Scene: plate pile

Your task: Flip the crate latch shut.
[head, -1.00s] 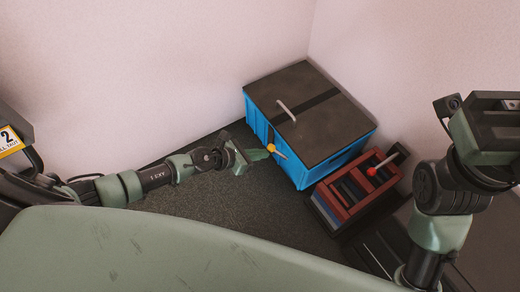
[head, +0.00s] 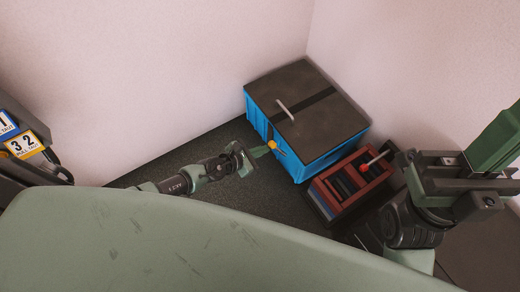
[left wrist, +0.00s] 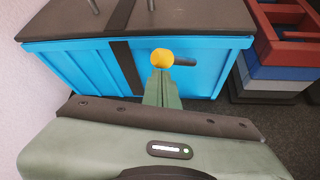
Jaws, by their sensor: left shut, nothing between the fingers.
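The crate (head: 320,160) is blue with a dark lid (head: 315,112) and stands against the walls. Its latch (head: 273,144) has a yellow knob on the side facing me. In the left wrist view the latch knob (left wrist: 161,58) has a short dark lever running right from it, across the crate's upper side. My left gripper (head: 263,151) is shut and empty, with its fingertips just at the knob's lower side; whether they touch it I cannot tell. My right arm is close on the right; its fingers cannot be clearly made out.
A red tray (head: 350,183) atop a stack stands right of the crate, with a red-knobbed lever (head: 374,159) beside it. The lid carries a pale handle (head: 285,109) and a black strap. Dark floor (head: 220,145) is clear left of the crate.

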